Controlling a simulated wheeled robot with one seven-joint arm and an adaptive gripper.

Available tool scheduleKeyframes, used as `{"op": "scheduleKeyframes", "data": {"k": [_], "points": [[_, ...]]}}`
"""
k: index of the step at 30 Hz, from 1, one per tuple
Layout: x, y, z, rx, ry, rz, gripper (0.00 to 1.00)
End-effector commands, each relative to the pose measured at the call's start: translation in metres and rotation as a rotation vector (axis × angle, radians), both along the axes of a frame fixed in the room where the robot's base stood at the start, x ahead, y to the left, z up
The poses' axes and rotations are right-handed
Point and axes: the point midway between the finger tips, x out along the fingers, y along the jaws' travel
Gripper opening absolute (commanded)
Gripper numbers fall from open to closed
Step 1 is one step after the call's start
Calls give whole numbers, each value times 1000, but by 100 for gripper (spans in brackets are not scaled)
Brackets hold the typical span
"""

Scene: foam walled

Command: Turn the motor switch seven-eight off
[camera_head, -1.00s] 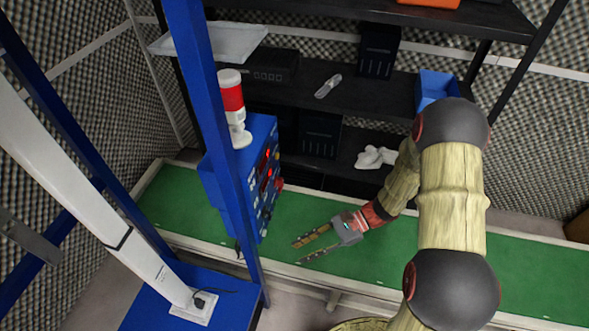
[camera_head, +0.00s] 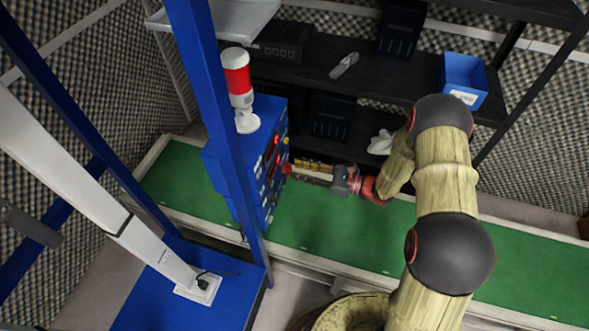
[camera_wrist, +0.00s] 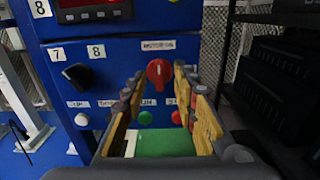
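The blue control box (camera_head: 277,140) stands on the green surface, with its switch panel facing my gripper. In the wrist view, a black rotary knob (camera_wrist: 77,76) sits under the labels 7 and 8, left of my fingers; its exact setting is hard to read. A red knob (camera_wrist: 159,72) under a white label appears between my fingertips. My gripper (camera_wrist: 158,82) has its two wooden-looking fingers apart, with nothing visibly held. In the head view my gripper (camera_head: 292,171) points left at the panel, its tips close to it; contact cannot be told.
A green button (camera_wrist: 145,118) and white labels sit below the knobs. A red display (camera_wrist: 92,12) is above. A blue post (camera_head: 225,130) stands before the box, and a red-white signal lamp (camera_head: 238,85) is on top. Dark shelves (camera_head: 370,87) are behind.

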Motion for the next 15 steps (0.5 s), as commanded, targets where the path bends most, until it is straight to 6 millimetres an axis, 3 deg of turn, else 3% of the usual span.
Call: {"op": "scheduleKeyframes", "data": {"k": [6, 15], "points": [[6, 19, -1, -1, 1, 1, 29], [7, 21, 0, -1, 1, 0, 29]]}}
